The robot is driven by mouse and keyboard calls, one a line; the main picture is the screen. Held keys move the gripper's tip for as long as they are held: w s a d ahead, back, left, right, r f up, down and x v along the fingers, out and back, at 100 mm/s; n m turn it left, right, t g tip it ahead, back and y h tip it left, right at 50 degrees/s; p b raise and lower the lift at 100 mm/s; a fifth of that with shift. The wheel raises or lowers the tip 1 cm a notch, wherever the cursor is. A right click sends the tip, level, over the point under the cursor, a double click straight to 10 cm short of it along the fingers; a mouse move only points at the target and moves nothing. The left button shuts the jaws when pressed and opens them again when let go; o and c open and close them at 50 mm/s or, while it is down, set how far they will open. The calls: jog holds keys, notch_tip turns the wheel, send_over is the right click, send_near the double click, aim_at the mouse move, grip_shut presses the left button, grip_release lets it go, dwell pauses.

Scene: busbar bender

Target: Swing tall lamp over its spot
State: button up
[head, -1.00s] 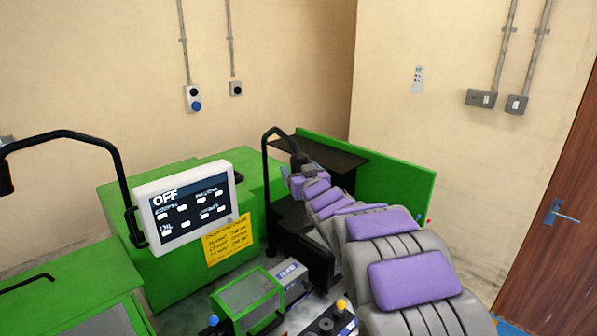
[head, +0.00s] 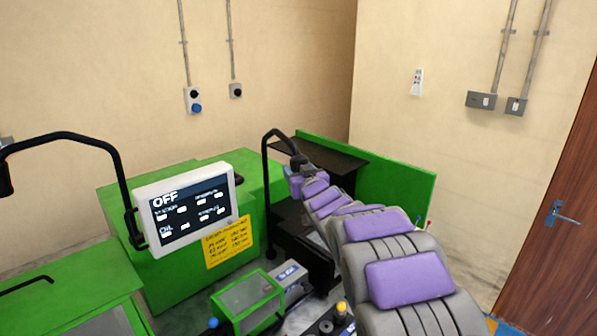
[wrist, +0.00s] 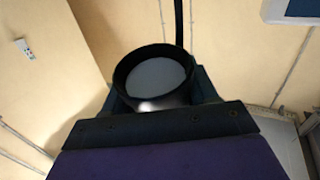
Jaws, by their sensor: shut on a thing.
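The tall lamp (head: 268,190) is a black post with a bent top, standing behind the green machine's middle. Its dark head (head: 298,161) hangs at the end of the bend, at the tip of my arm. My gripper (head: 294,172) is at the lamp head, shut on it; the fingers are small and partly hidden in the head view. In the wrist view the round lamp head (wrist: 158,78) with a pale grey face sits against the dark jaw of my gripper (wrist: 165,122), and its thin black stem rises behind it.
A second black lamp (head: 70,138) arches at the left. A white control panel (head: 186,208) reading OFF stands beside it. Green machine housings (head: 165,270) and a green-framed clear guard (head: 247,302) lie below. A green side panel (head: 395,195) stands behind my arm. A brown door (head: 555,215) is at right.

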jog(key=c, duration=0.5)
jog(key=shift+d+r+p, duration=0.1)
jog(key=shift+p, duration=0.4)
